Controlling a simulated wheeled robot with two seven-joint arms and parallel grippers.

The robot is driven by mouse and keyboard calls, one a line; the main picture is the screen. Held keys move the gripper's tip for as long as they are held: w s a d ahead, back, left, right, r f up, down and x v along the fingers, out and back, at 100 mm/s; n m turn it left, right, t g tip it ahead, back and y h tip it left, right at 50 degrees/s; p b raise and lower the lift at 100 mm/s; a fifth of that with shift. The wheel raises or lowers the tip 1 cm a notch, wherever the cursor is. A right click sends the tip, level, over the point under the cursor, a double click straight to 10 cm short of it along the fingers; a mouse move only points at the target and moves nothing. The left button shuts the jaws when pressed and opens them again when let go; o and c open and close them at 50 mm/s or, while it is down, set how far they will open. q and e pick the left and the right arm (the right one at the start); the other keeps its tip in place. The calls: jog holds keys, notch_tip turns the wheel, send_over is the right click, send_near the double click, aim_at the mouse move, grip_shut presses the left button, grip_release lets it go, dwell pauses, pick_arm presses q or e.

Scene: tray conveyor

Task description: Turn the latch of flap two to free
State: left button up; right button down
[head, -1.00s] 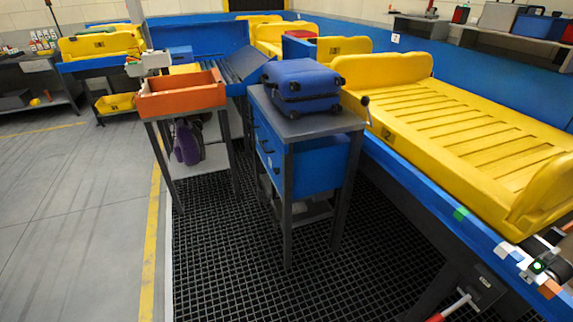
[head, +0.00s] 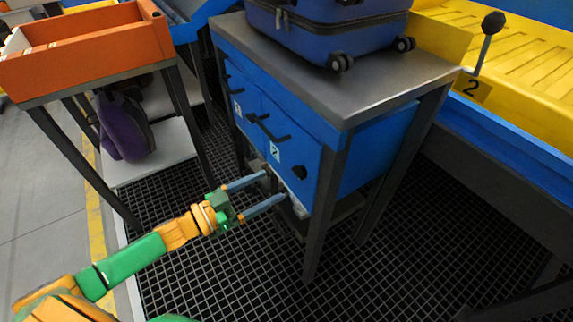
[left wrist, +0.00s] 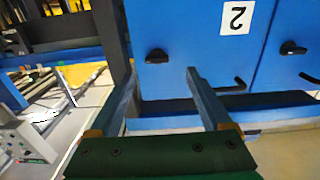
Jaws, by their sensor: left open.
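The blue cabinet (head: 355,155) has two flaps. Flap two (head: 288,140), marked 2, carries a small black latch (head: 299,172) at its right side and a dark handle (head: 272,131) near its upper edge. In the left wrist view, which is upside down, the latch (left wrist: 157,56) appears between and just beyond the fingertips. My left gripper (head: 275,186) is open and empty, below and left of the latch in the head view. It looks apart from the latch; the exact gap cannot be told. My right gripper is not in view.
A blue suitcase (head: 330,30) sits on the cabinet's grey top (head: 335,85). An orange tray (head: 85,52) stands on a table at left, with a purple bag (head: 122,128) below. A crank lever (head: 487,38) and yellow conveyor are at right. Black grating (head: 240,280) covers the floor.

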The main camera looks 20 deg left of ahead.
aim_at(295, 174)
pick_arm(q)
jog(key=x, duration=0.6)
jog(key=shift+d+r+b, duration=0.15)
jog(key=shift+d+b, duration=0.25)
jog(key=shift+d, duration=0.1)
jog(key=shift+w, duration=0.15)
grip_shut()
